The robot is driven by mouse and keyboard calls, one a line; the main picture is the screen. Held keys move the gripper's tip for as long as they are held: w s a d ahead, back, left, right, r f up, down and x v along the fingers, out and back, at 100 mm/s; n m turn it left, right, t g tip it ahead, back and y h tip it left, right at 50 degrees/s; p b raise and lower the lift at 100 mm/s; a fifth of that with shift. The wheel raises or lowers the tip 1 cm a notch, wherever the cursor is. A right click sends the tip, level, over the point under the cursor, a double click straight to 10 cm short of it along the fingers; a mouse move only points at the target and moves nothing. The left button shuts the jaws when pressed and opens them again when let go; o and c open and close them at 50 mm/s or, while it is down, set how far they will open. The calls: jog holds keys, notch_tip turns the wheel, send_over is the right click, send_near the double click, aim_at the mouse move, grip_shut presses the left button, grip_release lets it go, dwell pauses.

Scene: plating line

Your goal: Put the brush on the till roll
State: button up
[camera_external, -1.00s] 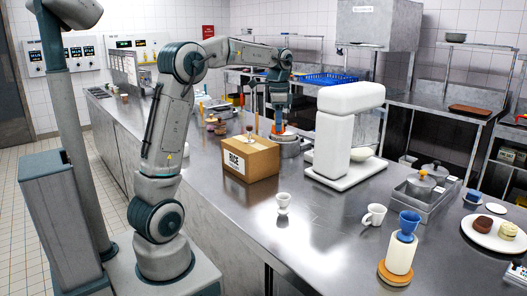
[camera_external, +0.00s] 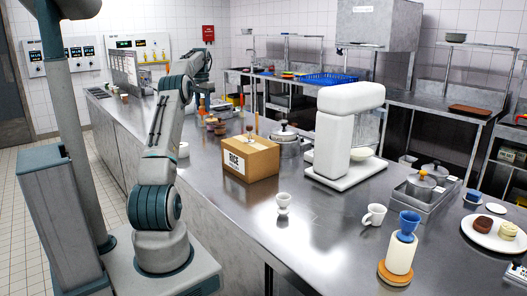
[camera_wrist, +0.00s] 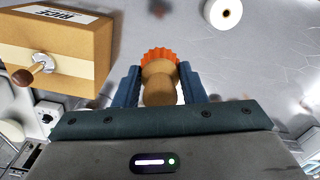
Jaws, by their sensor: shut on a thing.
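The brush (camera_wrist: 160,80), with a round wooden handle and orange scalloped head, is between the blue fingers of my gripper (camera_wrist: 161,88) in the wrist view. My gripper is shut on it. The till roll (camera_wrist: 223,14), a white cylinder with a dark core hole, stands on the counter at the top of the wrist view, ahead and right of the brush and apart from it. In the external view a white thing beside my arm, probably the till roll (camera_external: 183,150), shows partly. My gripper and the brush cannot be clearly made out there.
A cardboard rice box (camera_external: 250,159) with a wooden-handled metal item (camera_wrist: 36,68) on top stands close by, left in the wrist view. Small jars (camera_external: 216,127) stand behind. A white machine (camera_external: 345,135) is farther right. The counter (camera_wrist: 255,65) around the till roll looks clear.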

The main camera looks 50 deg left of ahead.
jog(key=s+a+f, duration=0.2)
jog(key=p, duration=0.5)
send_near(182, 150)
jog(key=a, duration=0.1)
jog(key=w, duration=0.1)
jog(key=a, duration=0.1)
jog(key=shift+w+a+r+n, duration=0.3)
jog(key=shift+a+r+n, duration=0.05)
jog(key=shift+n, duration=0.05)
jog(key=shift+s+a+f, duration=0.2)
jog(key=shift+a+f, duration=0.1)
jog(key=shift+f, duration=2.05)
jog(key=o, duration=1)
jog(key=shift+f, duration=0.15)
